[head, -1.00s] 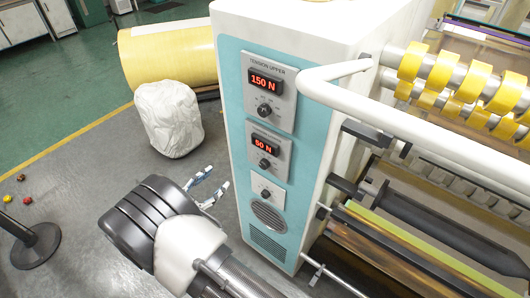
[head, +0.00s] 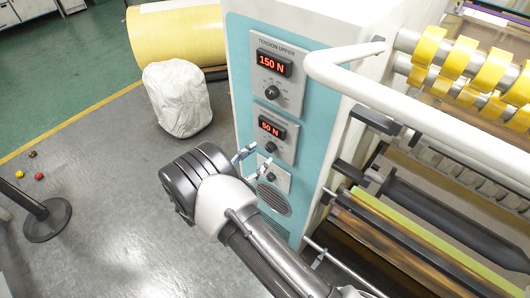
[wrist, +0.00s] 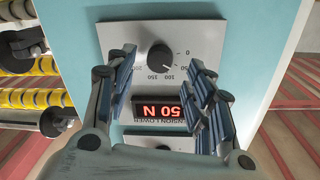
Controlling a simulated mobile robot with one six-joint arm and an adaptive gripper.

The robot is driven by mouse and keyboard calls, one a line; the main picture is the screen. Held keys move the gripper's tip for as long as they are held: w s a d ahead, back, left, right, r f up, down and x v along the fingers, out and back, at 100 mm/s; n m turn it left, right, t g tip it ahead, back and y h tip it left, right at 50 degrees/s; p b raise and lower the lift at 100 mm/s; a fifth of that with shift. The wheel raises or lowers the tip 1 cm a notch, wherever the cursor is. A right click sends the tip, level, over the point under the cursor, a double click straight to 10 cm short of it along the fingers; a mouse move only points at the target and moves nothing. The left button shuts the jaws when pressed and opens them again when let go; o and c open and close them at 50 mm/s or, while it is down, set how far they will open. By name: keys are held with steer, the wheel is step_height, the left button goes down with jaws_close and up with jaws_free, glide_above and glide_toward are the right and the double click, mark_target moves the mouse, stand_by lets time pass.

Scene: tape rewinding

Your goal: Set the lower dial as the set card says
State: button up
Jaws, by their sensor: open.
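The lower dial (head: 270,147) is a small black knob on a grey plate, below a red display (head: 271,127) reading 50 N. In the wrist view the plate appears upside down, with the dial (wrist: 161,57) above the display (wrist: 157,112) and the lettering "TENSION LOWER". My gripper (head: 254,161) is open and empty in front of the teal panel, near the lower plate. In the wrist view its fingers (wrist: 163,66) stand on either side of the dial, apart from each other. I cannot tell how far they are from it. No set card is readable.
The upper dial (head: 271,92) sits above, under a display (head: 269,65) reading 150 N. A third small knob (head: 270,176) is below the lower plate. A white rail (head: 400,100) runs at the right. A white covered bundle (head: 178,98) and a post stand (head: 48,220) are at the left.

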mark_target(268, 150)
steer(key=shift+x, duration=2)
steer(key=shift+c, duration=0.3)
steer(key=c, duration=1)
